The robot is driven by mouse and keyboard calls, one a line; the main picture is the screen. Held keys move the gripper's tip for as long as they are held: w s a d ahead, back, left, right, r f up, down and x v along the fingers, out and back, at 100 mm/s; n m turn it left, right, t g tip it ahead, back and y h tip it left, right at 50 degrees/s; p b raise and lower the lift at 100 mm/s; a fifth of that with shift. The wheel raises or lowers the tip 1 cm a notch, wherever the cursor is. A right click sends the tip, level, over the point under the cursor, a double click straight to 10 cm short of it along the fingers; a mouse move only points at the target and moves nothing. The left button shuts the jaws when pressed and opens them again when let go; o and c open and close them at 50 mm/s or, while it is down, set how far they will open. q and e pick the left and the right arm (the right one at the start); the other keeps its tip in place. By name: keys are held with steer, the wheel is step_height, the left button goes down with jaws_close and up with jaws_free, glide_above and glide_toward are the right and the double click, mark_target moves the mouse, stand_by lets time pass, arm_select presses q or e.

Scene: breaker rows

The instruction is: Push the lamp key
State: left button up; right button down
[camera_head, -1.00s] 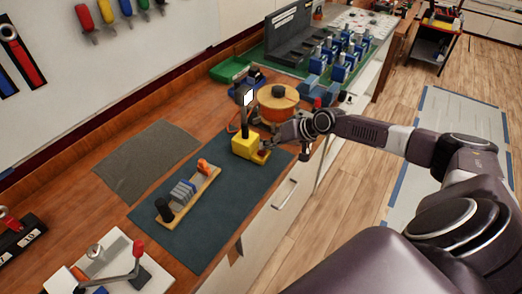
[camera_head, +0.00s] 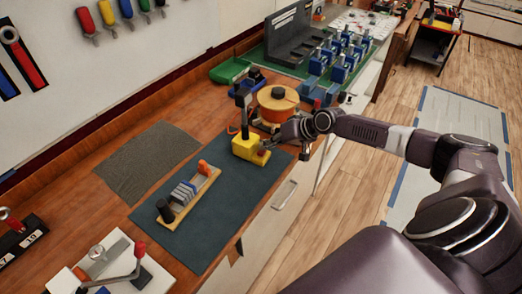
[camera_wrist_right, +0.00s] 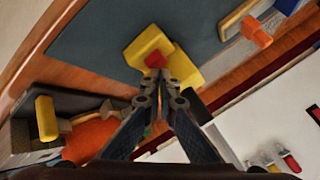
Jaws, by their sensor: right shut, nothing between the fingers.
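The lamp has a yellow base (camera_head: 246,147) with a dark post and a dark head (camera_head: 243,98) on top. It stands on the teal mat (camera_head: 205,225), near its far right corner. In the right wrist view the red key (camera_wrist_right: 156,60) sits on the yellow base (camera_wrist_right: 150,43). My right gripper (camera_head: 270,144) is shut and empty, at the right side of the base. Its fingertips (camera_wrist_right: 158,76) are right at the key's edge in the wrist view; I cannot tell whether they touch it. My left gripper is not in view.
An orange spool (camera_head: 278,103) stands close behind the lamp. A wooden strip (camera_head: 189,195) with grey breakers and an orange piece lies on the mat to the left. A grey mat (camera_head: 148,162) lies toward the wall. Blue-handled parts (camera_head: 340,62) stand farther back.

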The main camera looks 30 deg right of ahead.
mark_target(266, 154)
step_height(266, 154, up, 6)
steer(key=p, duration=0.5)
